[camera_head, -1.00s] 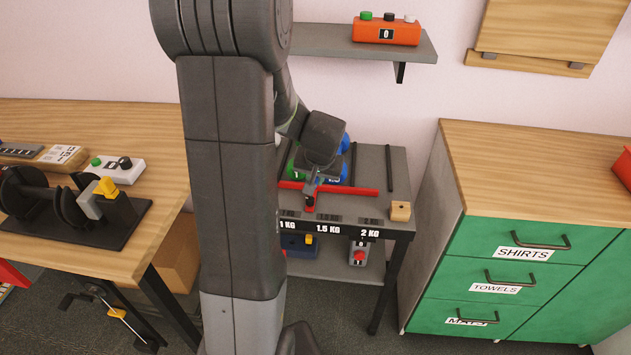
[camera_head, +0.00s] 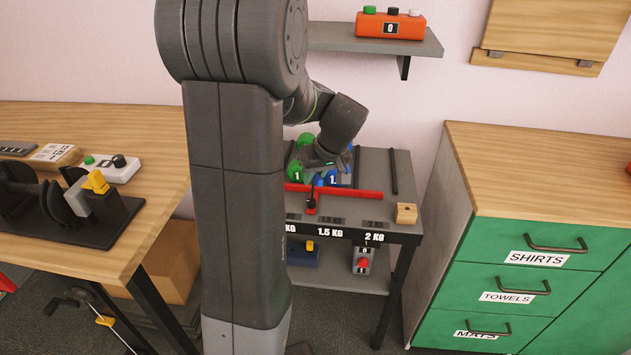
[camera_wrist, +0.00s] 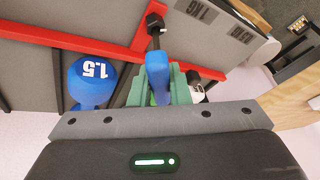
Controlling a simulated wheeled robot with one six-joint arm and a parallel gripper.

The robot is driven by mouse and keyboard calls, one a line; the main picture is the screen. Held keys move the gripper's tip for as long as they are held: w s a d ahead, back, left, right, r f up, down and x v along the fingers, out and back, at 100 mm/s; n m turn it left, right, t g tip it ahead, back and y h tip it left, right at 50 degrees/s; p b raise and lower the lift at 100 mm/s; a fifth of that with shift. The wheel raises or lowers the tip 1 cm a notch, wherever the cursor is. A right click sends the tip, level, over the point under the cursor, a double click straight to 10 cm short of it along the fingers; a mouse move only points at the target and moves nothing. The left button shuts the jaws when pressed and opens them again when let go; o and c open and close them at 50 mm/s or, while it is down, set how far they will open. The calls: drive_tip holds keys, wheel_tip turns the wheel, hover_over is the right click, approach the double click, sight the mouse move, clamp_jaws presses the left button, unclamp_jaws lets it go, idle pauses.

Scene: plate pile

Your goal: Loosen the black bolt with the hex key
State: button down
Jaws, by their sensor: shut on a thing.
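In the wrist view, the green fingers of my gripper (camera_wrist: 159,88) are shut on the blue handle of what looks like the hex key (camera_wrist: 157,68). Its dark shaft runs up to the black bolt (camera_wrist: 155,21), which sits at the red bar. I cannot tell whether the key's tip is seated in the bolt or only touches it. In the head view, my gripper (camera_head: 322,172) is just above and behind the red bar (camera_head: 350,193), close to the black bolt (camera_head: 312,188). The key's handle is hard to make out there.
The bar crosses a grey rack (camera_head: 375,170) holding a blue 1.5 weight (camera_wrist: 92,83) and a green weight (camera_head: 304,139). A wooden block (camera_head: 406,213) sits at the rack's right corner. A green-fronted cabinet (camera_head: 530,260) stands right, a wooden table (camera_head: 150,150) left.

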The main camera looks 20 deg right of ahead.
drive_tip(key=n, duration=0.1)
drive_tip(key=n+y, duration=0.1)
drive_tip(key=n, duration=0.1)
drive_tip(key=shift+w+a+f+n+g, duration=0.1)
drive_tip(key=shift+w+a+n+g, duration=0.05)
drive_tip(key=shift+w+n+g, duration=0.2)
drive_tip(key=n+g+y, duration=0.1)
drive_tip(key=n, duration=0.2)
drive_tip(key=shift+w+a+n, duration=0.1)
drive_tip(key=shift+n, duration=0.25)
drive_tip(key=c, duration=1.3)
unclamp_jaws()
drive_tip(key=p+v, duration=0.1)
drive_tip(key=v, duration=1.3)
drive_tip(key=shift+w+f, duration=0.1)
drive_tip(key=shift+w, duration=0.1)
